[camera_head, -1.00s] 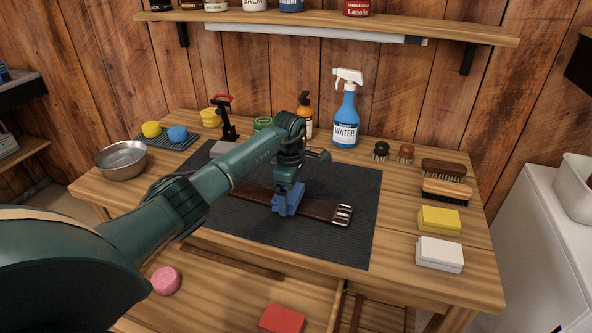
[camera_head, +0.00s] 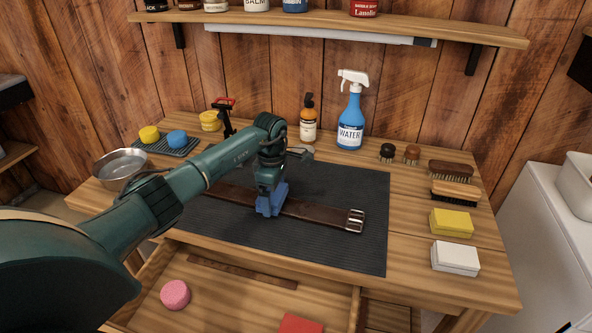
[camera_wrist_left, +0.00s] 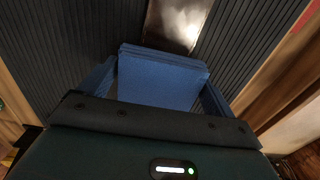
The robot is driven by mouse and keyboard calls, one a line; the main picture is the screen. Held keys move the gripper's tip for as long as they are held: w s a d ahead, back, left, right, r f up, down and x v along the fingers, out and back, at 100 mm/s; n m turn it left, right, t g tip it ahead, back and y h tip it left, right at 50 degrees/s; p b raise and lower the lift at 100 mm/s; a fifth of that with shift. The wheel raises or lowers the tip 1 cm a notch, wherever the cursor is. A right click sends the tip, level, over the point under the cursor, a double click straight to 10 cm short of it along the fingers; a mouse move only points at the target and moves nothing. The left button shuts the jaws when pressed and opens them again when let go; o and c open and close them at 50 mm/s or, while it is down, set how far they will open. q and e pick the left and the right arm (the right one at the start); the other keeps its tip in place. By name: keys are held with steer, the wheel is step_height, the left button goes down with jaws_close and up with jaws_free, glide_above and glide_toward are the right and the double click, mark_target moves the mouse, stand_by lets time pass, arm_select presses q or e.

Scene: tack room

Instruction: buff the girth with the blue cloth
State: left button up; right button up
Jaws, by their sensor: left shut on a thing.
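The girth (camera_head: 316,212) is a dark brown leather strap with a metal buckle at its right end. It lies across the dark ribbed mat (camera_head: 335,250) on the workbench. My left gripper (camera_head: 270,208) points down over the middle of the strap and is shut on the blue cloth (camera_head: 277,193). The cloth appears to rest on the strap. In the left wrist view the blue cloth (camera_wrist_left: 160,80) sits between the fingers, and the shiny girth (camera_wrist_left: 178,22) runs out beyond it. My arm hides part of the strap. My right gripper is not in view.
A blue water spray bottle (camera_head: 350,115) and an amber bottle (camera_head: 308,122) stand behind the mat. Brushes (camera_head: 452,181), a yellow block (camera_head: 451,223) and a white block (camera_head: 455,257) line the right side. A metal bowl (camera_head: 121,165) stands at left. An open drawer (camera_head: 240,297) is in front.

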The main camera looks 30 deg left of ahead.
arm_select(q)
step_height(320, 180, up, 2)
steer(key=shift+r, duration=0.2)
steer(key=shift+d+r+p, duration=0.25)
steer(key=shift+r+p, duration=0.45)
steer(key=shift+r, duration=0.05)
steer(key=shift+a+r+p, duration=0.1)
steer(key=shift+r+p, duration=0.65)
steer(key=shift+r, duration=1.35)
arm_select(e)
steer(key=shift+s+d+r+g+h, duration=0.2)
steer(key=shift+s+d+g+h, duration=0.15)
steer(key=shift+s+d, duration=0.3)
